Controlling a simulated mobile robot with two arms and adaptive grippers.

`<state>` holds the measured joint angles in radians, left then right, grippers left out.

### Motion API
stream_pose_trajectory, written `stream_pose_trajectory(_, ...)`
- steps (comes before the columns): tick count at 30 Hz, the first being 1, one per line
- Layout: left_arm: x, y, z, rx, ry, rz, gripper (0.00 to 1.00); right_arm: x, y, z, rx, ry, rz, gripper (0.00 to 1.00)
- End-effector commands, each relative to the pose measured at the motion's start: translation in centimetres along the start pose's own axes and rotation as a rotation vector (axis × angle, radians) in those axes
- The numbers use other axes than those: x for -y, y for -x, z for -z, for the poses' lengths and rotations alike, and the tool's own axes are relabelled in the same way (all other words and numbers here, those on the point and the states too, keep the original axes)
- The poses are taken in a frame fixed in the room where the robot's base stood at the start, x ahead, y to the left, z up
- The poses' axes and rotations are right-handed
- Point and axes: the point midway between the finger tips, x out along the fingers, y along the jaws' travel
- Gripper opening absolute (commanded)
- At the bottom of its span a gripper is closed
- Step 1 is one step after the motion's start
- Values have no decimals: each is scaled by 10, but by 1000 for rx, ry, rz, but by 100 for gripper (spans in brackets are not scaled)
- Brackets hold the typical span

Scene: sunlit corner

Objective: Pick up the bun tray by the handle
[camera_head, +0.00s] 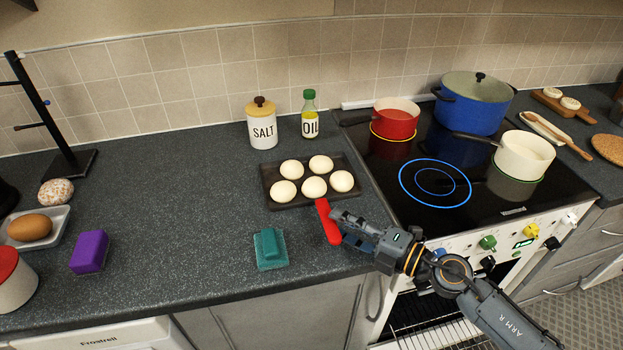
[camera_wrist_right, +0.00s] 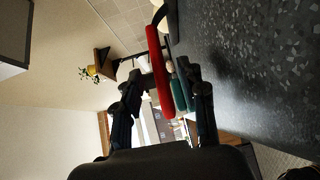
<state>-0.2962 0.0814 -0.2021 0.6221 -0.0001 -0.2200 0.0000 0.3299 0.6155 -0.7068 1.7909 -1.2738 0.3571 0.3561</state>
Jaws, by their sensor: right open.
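The bun tray (camera_head: 312,203) is dark and rectangular, lies flat on the counter and holds several pale round buns (camera_head: 314,187). Its red handle (camera_head: 328,222) points toward the counter's front edge. My right gripper (camera_head: 341,228) is open, low over the counter just right of the handle. In the right wrist view the red handle (camera_wrist_right: 158,70) shows between the two spread fingers (camera_wrist_right: 168,100). I cannot tell whether either finger touches it. My left gripper is not in view.
A teal sponge (camera_head: 270,249) lies left of the handle. A salt jar (camera_head: 263,128) and oil bottle (camera_head: 309,117) stand behind the tray. The hob (camera_head: 437,184) on the right carries a red pan (camera_head: 397,121), blue pot (camera_head: 472,105) and cream pan (camera_head: 523,158).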

Motion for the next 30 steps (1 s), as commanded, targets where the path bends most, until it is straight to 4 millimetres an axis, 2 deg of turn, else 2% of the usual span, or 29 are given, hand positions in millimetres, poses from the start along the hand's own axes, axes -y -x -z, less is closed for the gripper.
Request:
stream_pose_trajectory(2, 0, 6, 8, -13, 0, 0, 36, -4, -14, 1, -1, -1, -3, 41)
stream_pose_trajectory(6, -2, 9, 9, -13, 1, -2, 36, -2, -32, 0, 0, 0, -1, 41)
stream_pose_trajectory(15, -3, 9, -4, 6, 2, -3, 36, 0, -38, 0, 1, 0, 1, 41)
stream_pose_trajectory(16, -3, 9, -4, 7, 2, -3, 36, 0, -38, 0, 1, 0, 1, 39)
stream_pose_trajectory(22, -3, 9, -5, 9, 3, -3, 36, 0, -38, 0, 1, 0, 0, 0)
stream_pose_trajectory(30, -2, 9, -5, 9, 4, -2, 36, -3, -38, 0, 2, 3, -3, 0)
